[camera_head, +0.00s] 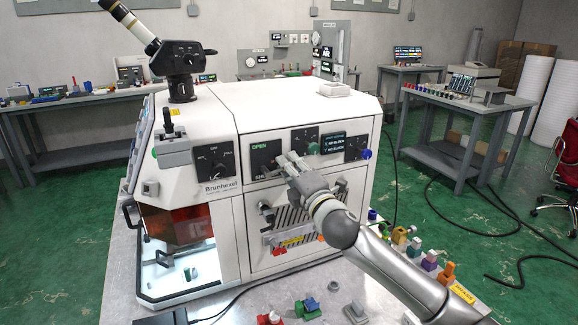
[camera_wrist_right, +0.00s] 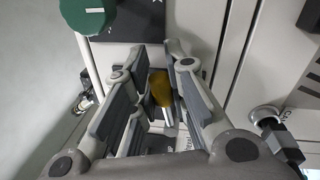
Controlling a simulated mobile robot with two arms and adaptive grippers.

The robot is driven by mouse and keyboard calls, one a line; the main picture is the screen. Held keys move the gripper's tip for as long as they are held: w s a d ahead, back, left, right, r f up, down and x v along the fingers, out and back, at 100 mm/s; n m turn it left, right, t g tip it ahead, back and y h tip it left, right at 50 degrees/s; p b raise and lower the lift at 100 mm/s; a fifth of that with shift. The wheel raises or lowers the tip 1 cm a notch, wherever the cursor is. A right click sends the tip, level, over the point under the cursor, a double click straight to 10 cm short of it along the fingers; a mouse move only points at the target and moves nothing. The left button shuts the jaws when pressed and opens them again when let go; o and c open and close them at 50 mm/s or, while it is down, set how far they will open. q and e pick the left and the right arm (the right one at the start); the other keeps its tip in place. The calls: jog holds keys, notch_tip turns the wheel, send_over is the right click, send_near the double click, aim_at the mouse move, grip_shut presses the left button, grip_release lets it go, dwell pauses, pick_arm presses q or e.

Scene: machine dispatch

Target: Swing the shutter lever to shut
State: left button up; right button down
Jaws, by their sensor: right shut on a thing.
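The white machine (camera_head: 290,110) stands on a metal table, and a dark front panel (camera_head: 262,158) on it shows the green word OPEN. My right gripper (camera_head: 288,163) is at this panel, and its fingers cover the lever in the head view. In the right wrist view the right gripper (camera_wrist_right: 160,75) is shut on a mustard-yellow lever knob (camera_wrist_right: 160,88) between its fingers. The lever's shaft and exact angle are mostly hidden. My left gripper is not in view.
Beside the panel are other dark dial panels (camera_head: 305,139) and a small display (camera_head: 333,143). A green knob (camera_wrist_right: 88,14) is close to my fingers. Small coloured parts (camera_head: 308,307) lie on the table front.

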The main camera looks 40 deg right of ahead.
jog(key=shift+f, duration=0.2)
dwell(0.3)
jog(key=c, duration=1.4)
grip_release()
jog(key=shift+s, duration=0.1)
jog(key=v, duration=1.2)
